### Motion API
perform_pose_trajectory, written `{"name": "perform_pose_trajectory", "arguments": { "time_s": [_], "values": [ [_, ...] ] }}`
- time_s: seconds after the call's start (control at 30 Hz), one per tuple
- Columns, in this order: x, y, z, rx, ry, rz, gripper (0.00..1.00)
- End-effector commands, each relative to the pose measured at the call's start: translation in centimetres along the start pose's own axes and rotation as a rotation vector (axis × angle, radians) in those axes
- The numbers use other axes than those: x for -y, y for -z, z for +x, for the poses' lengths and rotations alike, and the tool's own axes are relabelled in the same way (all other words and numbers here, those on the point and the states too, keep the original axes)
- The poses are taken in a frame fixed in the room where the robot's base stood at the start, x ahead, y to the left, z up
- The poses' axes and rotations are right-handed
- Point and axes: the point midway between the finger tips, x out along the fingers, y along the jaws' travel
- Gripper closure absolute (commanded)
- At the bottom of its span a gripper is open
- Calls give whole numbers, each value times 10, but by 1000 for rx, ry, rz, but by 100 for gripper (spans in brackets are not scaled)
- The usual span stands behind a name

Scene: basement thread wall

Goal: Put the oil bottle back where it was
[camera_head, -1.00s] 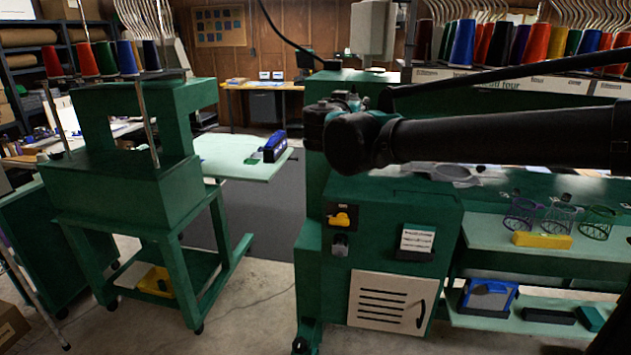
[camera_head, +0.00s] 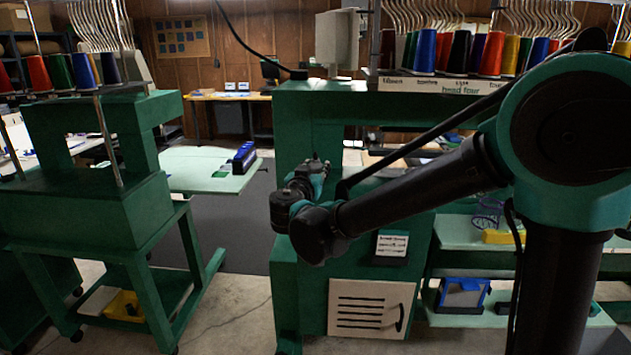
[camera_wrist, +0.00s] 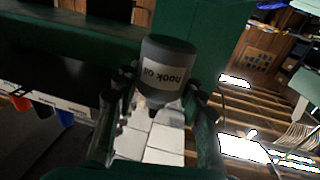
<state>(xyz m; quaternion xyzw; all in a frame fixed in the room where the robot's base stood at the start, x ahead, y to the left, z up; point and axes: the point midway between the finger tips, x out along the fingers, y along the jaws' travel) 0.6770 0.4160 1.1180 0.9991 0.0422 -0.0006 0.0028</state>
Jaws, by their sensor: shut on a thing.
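The oil bottle (camera_wrist: 167,68) is a grey cylinder with a pale "hook oil" label. In the wrist view it sits between the two fingers of my gripper (camera_wrist: 160,88), which is shut on it. The label reads upside down in that view. In the head view my gripper (camera_head: 316,172) is in front of the large green machine (camera_head: 294,125), left of its opening. The bottle is too small and dark to make out there. My arm hides part of the machine's front.
A pale shelf with a purple hoop (camera_head: 488,212) and a yellow block (camera_head: 502,237) is at right. Below it is a blue-framed box (camera_head: 462,293). A smaller green machine (camera_head: 95,215) stands at left, with grey mat (camera_head: 240,225) between them. Thread cones (camera_head: 460,52) line the top.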

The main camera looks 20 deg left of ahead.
Motion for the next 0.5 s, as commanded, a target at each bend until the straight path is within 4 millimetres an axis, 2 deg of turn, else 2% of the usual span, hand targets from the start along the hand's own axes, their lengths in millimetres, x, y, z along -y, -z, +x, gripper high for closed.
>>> {"name": "perform_pose_trajectory", "arguments": {
  "time_s": [0.3, 0.5],
  "values": [
    [0, -35, 0, 0, 0, 0, 90],
    [0, -40, 0, 0, 0, 0, 90]
  ]
}}
